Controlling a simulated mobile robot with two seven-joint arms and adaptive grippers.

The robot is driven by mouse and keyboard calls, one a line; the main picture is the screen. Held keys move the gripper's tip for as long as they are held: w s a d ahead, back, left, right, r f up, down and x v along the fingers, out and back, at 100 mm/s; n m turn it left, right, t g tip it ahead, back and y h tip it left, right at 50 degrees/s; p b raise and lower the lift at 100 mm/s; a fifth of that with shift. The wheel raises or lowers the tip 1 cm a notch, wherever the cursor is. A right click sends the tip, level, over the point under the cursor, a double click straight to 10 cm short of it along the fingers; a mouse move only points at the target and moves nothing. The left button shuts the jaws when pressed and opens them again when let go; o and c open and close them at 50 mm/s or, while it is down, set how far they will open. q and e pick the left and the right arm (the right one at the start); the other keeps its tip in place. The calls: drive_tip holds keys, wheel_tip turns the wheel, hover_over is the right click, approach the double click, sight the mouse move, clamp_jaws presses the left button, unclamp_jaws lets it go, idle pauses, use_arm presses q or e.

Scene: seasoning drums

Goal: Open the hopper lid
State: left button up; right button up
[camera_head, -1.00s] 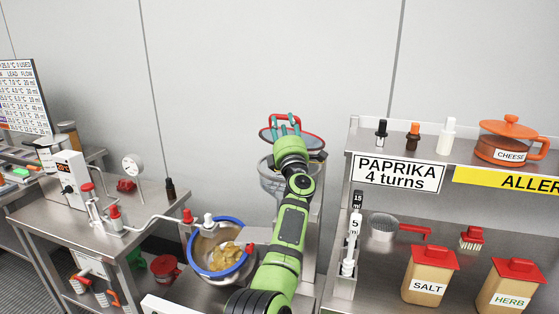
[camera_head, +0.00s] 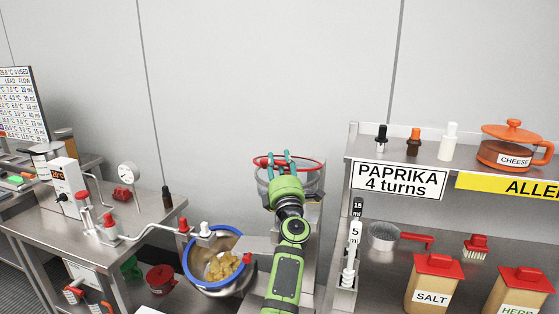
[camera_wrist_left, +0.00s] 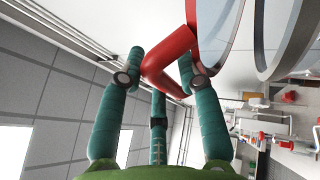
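The hopper (camera_head: 297,184) is a clear-walled vessel at the middle of the head view, behind my left gripper. Its round lid (camera_head: 315,163) has a red rim. In the left wrist view the grey, glassy lid (camera_wrist_left: 218,25) is at the top right, and a bent red handle (camera_wrist_left: 165,62) reaches from it between my teal fingers. My left gripper (camera_head: 279,158) has its fingertips at the near side of the lid. The fingers straddle the handle; whether they grip it is unclear. My gripper hides part of the hopper. My right gripper is out of view.
A blue-rimmed bowl (camera_head: 216,281) with yellow pieces stands left of my arm. A steel bench (camera_head: 110,252) with a gauge and red-capped fittings is farther left. At right, a steel shelf (camera_head: 458,160) holds bottles and a cheese pot; salt and herb containers stand below.

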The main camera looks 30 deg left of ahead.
use_arm(q)
drive_tip(key=r+p+v, duration=0.1)
drive_tip(key=p+v, duration=0.1)
drive_tip(key=v, duration=0.5)
drive_tip(key=shift+s+d, duration=0.35)
drive_tip(key=shift+s, duration=0.05)
drive_tip(key=shift+f, duration=0.1)
idle(0.3)
